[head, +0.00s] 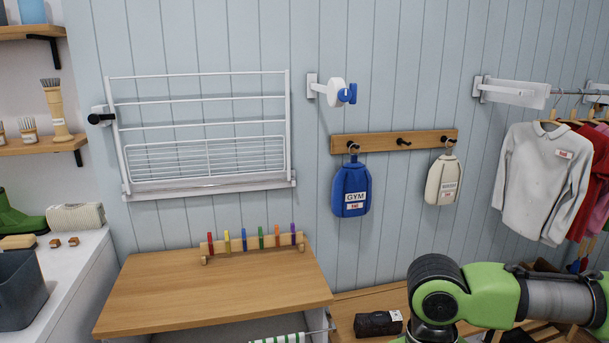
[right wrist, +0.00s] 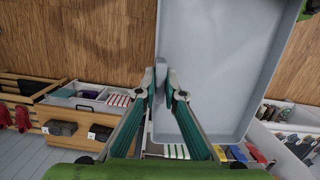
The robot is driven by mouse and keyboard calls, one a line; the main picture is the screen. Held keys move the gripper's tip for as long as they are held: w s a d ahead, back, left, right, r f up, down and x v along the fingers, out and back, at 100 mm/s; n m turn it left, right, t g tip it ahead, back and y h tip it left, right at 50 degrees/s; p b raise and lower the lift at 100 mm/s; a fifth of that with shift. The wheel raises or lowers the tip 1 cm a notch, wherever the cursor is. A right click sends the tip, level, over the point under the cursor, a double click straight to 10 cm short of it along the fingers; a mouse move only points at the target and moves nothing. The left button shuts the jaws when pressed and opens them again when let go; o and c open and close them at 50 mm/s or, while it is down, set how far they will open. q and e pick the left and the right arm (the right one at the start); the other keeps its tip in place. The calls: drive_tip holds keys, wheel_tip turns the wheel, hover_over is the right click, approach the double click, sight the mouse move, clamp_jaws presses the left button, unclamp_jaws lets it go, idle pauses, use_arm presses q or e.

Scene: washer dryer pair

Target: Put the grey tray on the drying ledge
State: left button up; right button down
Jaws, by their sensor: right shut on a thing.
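The grey tray (right wrist: 222,62) fills the upper right of the right wrist view, its shallow inside facing the camera. My right gripper (right wrist: 166,82) is shut on the tray's left wall. The tray and this gripper do not show in the head view; only part of my green right arm does, at lower right. A white wire drying rack (head: 205,127) stands flat against the wall in the head view, with a narrow white ledge (head: 210,187) along its bottom. I cannot tell for certain whether this is the drying ledge. My left gripper is in neither view.
A wooden worktop (head: 210,291) below the rack carries a rail of coloured pegs (head: 253,244) along its back; its front is clear. A dark bin (head: 20,290) stands at left. A blue bag (head: 352,188) and a cream bag (head: 441,181) hang from a hook rail (head: 372,142).

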drive_tip(key=d+m, duration=0.1)
drive_tip(key=m, duration=0.1)
drive_tip(key=d+m, duration=0.1)
drive_tip(key=shift+s+f+m+y, duration=0.15)
drive_tip(key=shift+f+m+y, duration=0.15)
drive_tip(key=shift+f+m, duration=0.1)
drive_tip(key=shift+r, duration=0.1)
